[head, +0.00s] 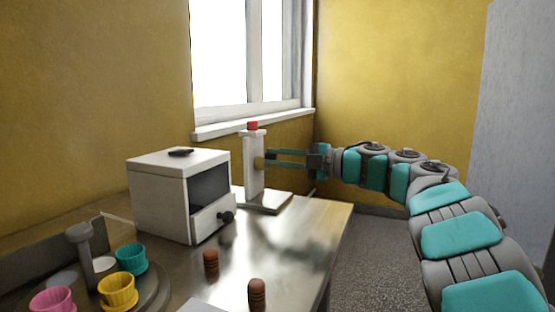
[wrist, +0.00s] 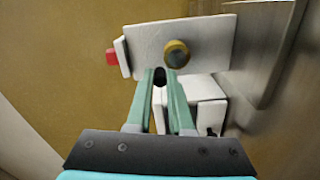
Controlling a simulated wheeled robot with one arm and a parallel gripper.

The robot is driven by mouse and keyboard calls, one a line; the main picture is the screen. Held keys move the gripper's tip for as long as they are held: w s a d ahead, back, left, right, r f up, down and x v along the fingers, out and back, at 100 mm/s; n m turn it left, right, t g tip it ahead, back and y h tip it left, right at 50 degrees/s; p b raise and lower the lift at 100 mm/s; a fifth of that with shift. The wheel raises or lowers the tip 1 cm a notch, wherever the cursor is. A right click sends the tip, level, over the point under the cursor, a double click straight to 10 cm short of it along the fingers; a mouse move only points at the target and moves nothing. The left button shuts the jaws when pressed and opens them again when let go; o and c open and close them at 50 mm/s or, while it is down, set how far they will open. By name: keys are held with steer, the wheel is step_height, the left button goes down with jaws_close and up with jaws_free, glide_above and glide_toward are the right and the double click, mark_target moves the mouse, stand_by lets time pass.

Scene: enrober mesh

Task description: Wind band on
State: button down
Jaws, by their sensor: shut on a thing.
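A white upright stand (head: 254,172) with a red cap (head: 252,126) stands on a flat white base at the table's far end. A brass-coloured round knob (head: 259,162) sticks out of its side; the knob also shows in the wrist view (wrist: 177,54). My gripper (head: 272,158) reaches in from the right, its long green fingers at the knob. The exact contact is hard to see. A small dark shape shows between the tips; I cannot tell what it is. No separate band is clearly visible.
A white cabinet (head: 164,206) with a dark front opening stands left of the stand. Two brown ribbed cylinders (head: 210,261) (head: 257,294) stand on the metal table. Pink (head: 52,300), yellow (head: 118,292) and teal (head: 132,258) cups sit on a round holder at the front left.

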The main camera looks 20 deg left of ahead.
steer(key=shift+w+m, duration=0.1)
steer(key=shift+m, duration=0.2)
steer(key=shift+f, duration=0.1)
steer(key=c, duration=0.8)
jaws_free()
steer(key=d+b, duration=0.1)
steer(key=d, duration=0.7)
steer(key=shift+s, duration=0.3)
